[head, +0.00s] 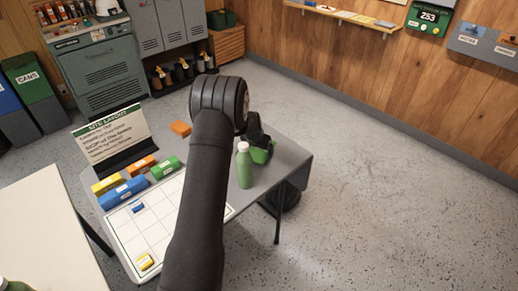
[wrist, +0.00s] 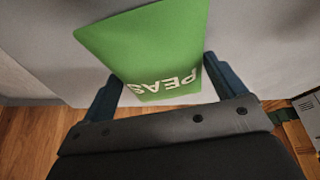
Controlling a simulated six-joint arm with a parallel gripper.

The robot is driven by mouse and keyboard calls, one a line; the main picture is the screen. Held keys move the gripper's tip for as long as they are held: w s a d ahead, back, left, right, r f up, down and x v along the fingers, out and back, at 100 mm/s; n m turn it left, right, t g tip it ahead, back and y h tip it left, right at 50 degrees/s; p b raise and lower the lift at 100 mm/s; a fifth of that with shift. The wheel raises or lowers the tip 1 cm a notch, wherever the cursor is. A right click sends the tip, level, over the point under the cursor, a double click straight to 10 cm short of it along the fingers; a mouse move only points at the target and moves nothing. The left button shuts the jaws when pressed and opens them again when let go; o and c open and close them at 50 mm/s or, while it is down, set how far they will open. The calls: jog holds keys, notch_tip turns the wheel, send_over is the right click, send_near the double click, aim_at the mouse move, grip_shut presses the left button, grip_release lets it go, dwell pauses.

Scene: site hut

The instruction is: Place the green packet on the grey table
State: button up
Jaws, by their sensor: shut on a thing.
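The green packet (wrist: 150,45), marked "PEAS", sits between the two fingers of my gripper (wrist: 163,85) in the wrist view. My gripper is shut on it. In the head view my gripper (head: 257,138) is over the right part of the grey table (head: 292,162), and the green packet (head: 261,154) shows partly below it, behind a green bottle. My arm hides part of the table. I cannot tell whether the packet touches the table top.
A green bottle (head: 244,168) with a white cap stands close in front of the packet. The table's right corner is clear.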

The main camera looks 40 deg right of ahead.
jog(key=shift+f, duration=0.1)
jog(key=o, duration=0.9)
jog(key=shift+o, duration=0.2)
jog(key=v, duration=1.2)
